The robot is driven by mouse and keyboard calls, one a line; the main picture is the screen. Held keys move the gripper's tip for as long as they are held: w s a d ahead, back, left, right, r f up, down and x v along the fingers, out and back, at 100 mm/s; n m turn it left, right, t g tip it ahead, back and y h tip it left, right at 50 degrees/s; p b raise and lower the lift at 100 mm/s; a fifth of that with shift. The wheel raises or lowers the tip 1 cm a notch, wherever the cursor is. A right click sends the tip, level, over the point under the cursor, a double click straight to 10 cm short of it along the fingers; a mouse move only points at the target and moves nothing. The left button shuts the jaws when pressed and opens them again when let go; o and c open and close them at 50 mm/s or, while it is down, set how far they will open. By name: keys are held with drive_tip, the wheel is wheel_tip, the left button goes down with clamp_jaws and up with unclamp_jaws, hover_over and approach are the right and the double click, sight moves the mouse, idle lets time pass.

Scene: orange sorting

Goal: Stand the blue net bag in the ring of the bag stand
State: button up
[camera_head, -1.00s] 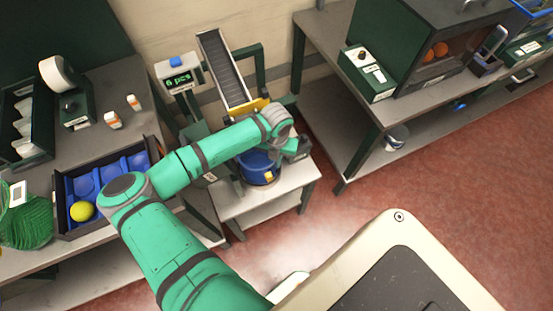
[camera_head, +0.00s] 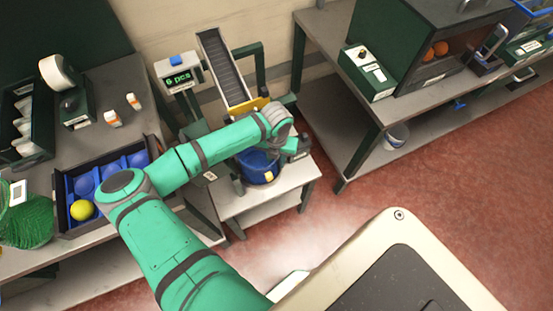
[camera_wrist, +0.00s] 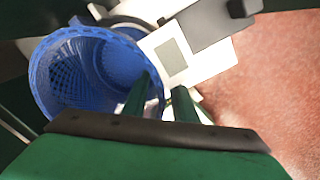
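The blue net bag (camera_head: 256,169) is upright at the bag stand (camera_head: 236,186) on the small table, mouth up, with a yellow tag on its front. My arm hides part of it and of the ring, so I cannot tell how it sits in the ring. In the wrist view the bag's open mouth (camera_wrist: 92,75) fills the left. My gripper (camera_wrist: 162,84) is at the bag's right rim, one finger on each side of it. The fingers stand apart with a gap wider than the thin net wall. My gripper (camera_head: 291,148) is mostly hidden in the head view.
A chute (camera_head: 222,68) and a display reading "6 pcs" (camera_head: 178,78) stand behind the bag. A blue tray (camera_head: 78,190) with a yellow ball and green netting (camera_head: 28,222) are at left. A shelf bench (camera_head: 345,125) stands at right; the red floor between is clear.

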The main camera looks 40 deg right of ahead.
drive_tip(key=shift+r, duration=0.1)
drive_tip(key=shift+r, duration=4.4)
